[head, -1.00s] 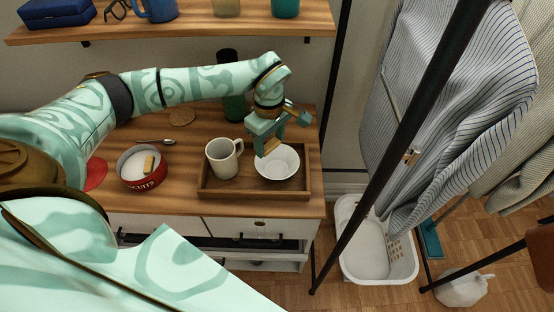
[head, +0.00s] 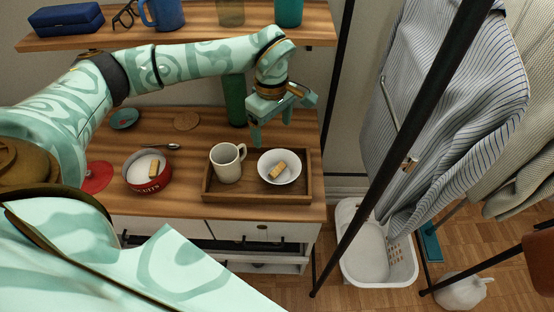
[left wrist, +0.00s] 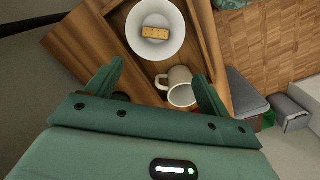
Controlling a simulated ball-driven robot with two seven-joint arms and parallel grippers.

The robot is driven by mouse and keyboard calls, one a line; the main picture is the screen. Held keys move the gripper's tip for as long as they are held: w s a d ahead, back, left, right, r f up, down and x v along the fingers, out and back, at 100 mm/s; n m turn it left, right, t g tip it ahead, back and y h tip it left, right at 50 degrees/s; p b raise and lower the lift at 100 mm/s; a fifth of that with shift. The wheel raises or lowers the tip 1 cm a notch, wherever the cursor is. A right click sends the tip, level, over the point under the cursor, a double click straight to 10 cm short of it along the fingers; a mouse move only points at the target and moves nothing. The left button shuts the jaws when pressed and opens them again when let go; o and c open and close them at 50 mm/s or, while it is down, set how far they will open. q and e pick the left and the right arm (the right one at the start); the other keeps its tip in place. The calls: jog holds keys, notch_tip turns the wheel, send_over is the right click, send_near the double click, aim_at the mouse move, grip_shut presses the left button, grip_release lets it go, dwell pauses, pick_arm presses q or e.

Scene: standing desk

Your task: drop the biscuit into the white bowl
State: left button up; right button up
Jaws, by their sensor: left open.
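The white bowl (head: 264,164) stands in the wooden tray, and a tan biscuit (head: 278,171) lies inside it. In the left wrist view the bowl (left wrist: 134,26) and the biscuit (left wrist: 155,33) also show. My left gripper (head: 272,132) is open and empty, raised above and behind the bowl, clear of it. Its two fingers (left wrist: 158,76) are spread apart in the left wrist view. My right gripper is not in view.
A cream mug (head: 226,166) stands in the tray (head: 232,192), left of the bowl. A dark green bottle (head: 235,100) stands behind, near my left forearm. A spoon (head: 160,146) and a round coaster (head: 187,121) lie on the desk. A shelf (head: 200,30) spans above.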

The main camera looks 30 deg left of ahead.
pick_arm(q)
notch_tip(320, 180, up, 9)
jog(key=p, duration=0.1)
jog(key=shift+p, duration=0.3)
